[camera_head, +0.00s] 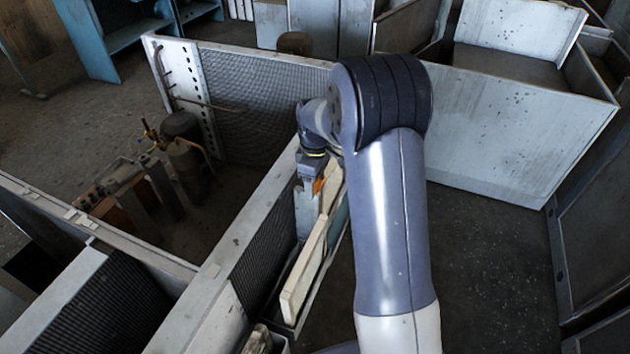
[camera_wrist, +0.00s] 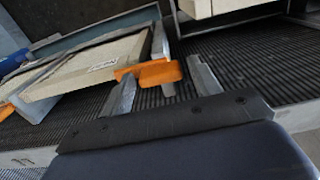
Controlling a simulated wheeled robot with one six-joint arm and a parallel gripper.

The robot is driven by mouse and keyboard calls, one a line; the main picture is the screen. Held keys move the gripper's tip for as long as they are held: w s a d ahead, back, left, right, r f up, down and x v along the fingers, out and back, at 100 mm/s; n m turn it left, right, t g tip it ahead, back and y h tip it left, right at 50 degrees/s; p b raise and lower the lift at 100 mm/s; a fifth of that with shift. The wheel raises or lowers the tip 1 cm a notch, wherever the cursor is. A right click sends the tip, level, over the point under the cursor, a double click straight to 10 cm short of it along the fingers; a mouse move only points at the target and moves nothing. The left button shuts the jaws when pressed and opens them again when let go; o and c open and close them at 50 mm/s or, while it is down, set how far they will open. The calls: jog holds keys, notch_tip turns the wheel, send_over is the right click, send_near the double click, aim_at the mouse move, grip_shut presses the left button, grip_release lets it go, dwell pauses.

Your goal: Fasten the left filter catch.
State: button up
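An orange catch (camera_wrist: 150,72) lies at the near corner of a cream filter panel (camera_wrist: 85,72) in the wrist view. A second orange part (camera_wrist: 6,110) shows at the left edge, partly cut off. I cannot tell which is the left catch. My gripper (camera_wrist: 162,80) is open, its two grey fingers apart on either side of the nearer catch. I cannot tell whether they touch it. In the head view my gripper reaches down to the upper end of the cream panel (camera_head: 305,262), with orange (camera_head: 319,186) showing there; its fingertips are hidden.
A dark ribbed mesh (camera_wrist: 255,65) lies behind the fingers. Another cream block (camera_wrist: 205,8) is at the top. In the head view, a metal housing wall (camera_head: 225,262) runs left of the panel. A grey open bin (camera_head: 500,135) stands right of my arm.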

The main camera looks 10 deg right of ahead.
jog(key=shift+o, duration=0.5)
notch_tip(320, 180, up, 11)
jog(key=shift+b, duration=0.35)
jog(key=shift+f, duration=0.15)
notch_tip(320, 180, down, 11)
jog(key=shift+r+p, duration=0.1)
jog(key=shift+p, duration=0.25)
dwell(0.5)
